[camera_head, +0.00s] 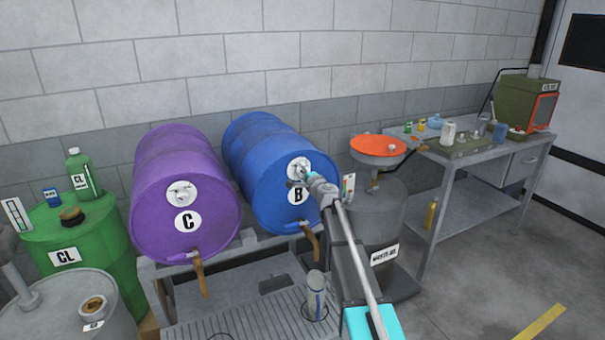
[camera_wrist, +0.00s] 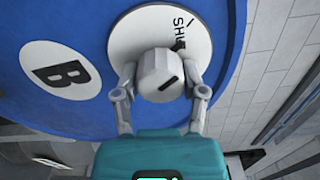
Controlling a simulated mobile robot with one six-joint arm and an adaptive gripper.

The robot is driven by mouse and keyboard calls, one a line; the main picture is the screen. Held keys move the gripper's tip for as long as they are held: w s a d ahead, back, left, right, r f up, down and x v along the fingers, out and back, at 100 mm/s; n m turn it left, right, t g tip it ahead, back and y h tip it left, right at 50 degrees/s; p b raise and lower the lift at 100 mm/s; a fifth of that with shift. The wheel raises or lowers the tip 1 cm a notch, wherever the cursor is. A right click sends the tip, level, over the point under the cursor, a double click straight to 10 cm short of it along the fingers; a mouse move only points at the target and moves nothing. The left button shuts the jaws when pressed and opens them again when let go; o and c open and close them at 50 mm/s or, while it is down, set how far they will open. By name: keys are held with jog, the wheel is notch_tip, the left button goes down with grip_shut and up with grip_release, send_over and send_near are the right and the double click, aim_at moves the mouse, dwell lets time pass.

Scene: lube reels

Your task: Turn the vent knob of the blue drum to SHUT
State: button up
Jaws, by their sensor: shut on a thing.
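The blue drum (camera_head: 262,165) lies on its side on a rack, with a round "B" label on its front face. Its vent knob (camera_wrist: 161,75) is a grey-white knob with a dark pointer line, set on a white round plate (camera_wrist: 194,28). The plate reads "SHU" at upper right, the rest hidden behind the knob. The pointer line slants toward the upper right of the knob in the wrist view. My gripper (camera_wrist: 160,90) has one finger on each side of the knob and is shut on it. In the head view my gripper (camera_head: 305,175) partly covers the plate.
A purple drum (camera_head: 185,195) marked "C" lies to the left on the same rack. Wooden-handled taps hang below both drums. A waste drum with an orange funnel (camera_head: 378,148) stands close to the right of my arm. A metal workbench (camera_head: 480,160) is further right.

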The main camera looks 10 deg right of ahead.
jog(key=shift+n, duration=0.9)
jog(key=o, duration=1.1)
jog(key=shift+o, duration=0.2)
jog(key=v, duration=1.2)
